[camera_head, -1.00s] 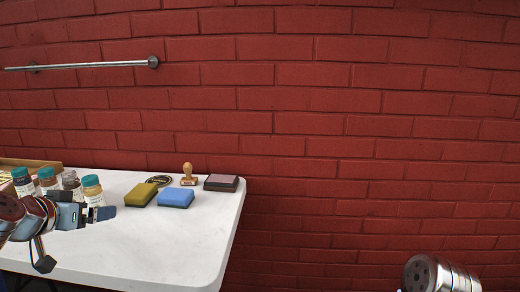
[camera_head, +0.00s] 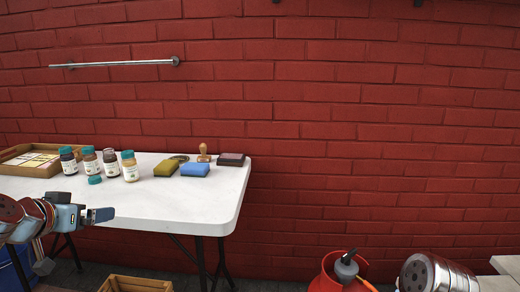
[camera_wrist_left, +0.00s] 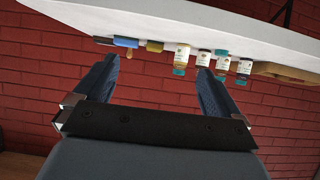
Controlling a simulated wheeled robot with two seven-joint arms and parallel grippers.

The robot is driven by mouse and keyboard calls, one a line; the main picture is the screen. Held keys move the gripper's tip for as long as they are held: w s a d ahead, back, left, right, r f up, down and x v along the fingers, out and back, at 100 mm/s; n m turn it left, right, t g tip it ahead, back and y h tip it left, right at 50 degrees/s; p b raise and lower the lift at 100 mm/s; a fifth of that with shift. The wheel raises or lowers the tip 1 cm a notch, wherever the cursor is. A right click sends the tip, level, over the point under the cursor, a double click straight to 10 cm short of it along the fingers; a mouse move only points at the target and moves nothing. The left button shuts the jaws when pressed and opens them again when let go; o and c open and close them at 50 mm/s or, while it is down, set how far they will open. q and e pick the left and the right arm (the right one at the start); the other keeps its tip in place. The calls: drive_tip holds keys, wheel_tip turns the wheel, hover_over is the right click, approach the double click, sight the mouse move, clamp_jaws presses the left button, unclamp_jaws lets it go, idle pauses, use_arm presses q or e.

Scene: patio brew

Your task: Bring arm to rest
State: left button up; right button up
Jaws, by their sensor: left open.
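My left gripper (camera_head: 100,215) is open and empty, in front of the near edge of the white table (camera_head: 165,206) at the lower left. In the left wrist view its two spread fingers (camera_wrist_left: 155,75) have nothing between them, and the table shows upside down beyond. My right arm's rounded link shows at the lower right of the head view. The right gripper itself is not seen.
On the table are several jars (camera_head: 130,168), a loose teal cap (camera_head: 95,180), a yellow sponge (camera_head: 166,168), a blue sponge (camera_head: 195,170), a wooden stamp (camera_head: 204,154), a dark pad (camera_head: 231,159) and a wooden tray (camera_head: 35,172). A red gas cylinder (camera_head: 328,275) and wooden crate (camera_head: 137,284) stand below.

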use_arm(q)
drive_tip(key=d+f+n+g+h, duration=0.1)
drive_tip(key=d+f+g, duration=0.4)
drive_tip(key=f, duration=1.2)
drive_tip(key=d+f+n+g+h, duration=0.1)
drive_tip(key=d+f, duration=0.7)
drive_tip(key=f, duration=0.9)
drive_tip(key=s+d+f+g+h, duration=0.1)
drive_tip(key=s+d+f+g, duration=0.4)
drive_tip(key=s+d+f, duration=0.9)
drive_tip(key=s+f, duration=0.4)
drive_tip(key=shift+d+n, duration=0.2)
drive_tip(key=shift+n, duration=0.1)
